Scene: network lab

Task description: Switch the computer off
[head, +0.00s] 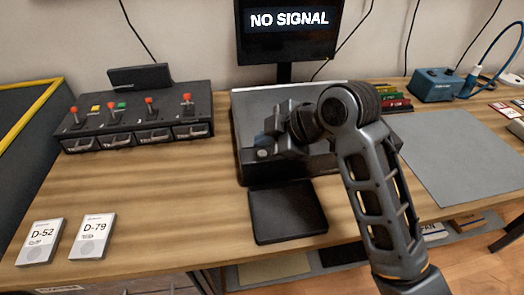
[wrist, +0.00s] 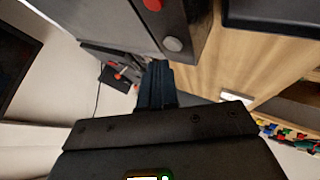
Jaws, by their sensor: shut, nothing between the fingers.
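The computer (head: 248,108) is a low case with a grey top and a dark front, standing on the wooden bench below the monitor. In the wrist view, the computer (wrist: 122,20) shows a red button (wrist: 153,4) and a round grey button (wrist: 173,44) on its front. The monitor (head: 290,38) reads "NO SIGNAL". My gripper (head: 264,140) is at the computer's front, and my arm hides much of the case. In the wrist view my gripper (wrist: 157,68) is shut and empty, its tips close to the front; I cannot tell whether they touch it.
A black pad (head: 288,212) lies before the computer. A panel with red-tipped levers (head: 140,118) stands left. Two white cards, D-52 (head: 40,242) and D-79 (head: 92,236), lie front left. A grey mat (head: 460,155) and a blue box (head: 436,85) are right.

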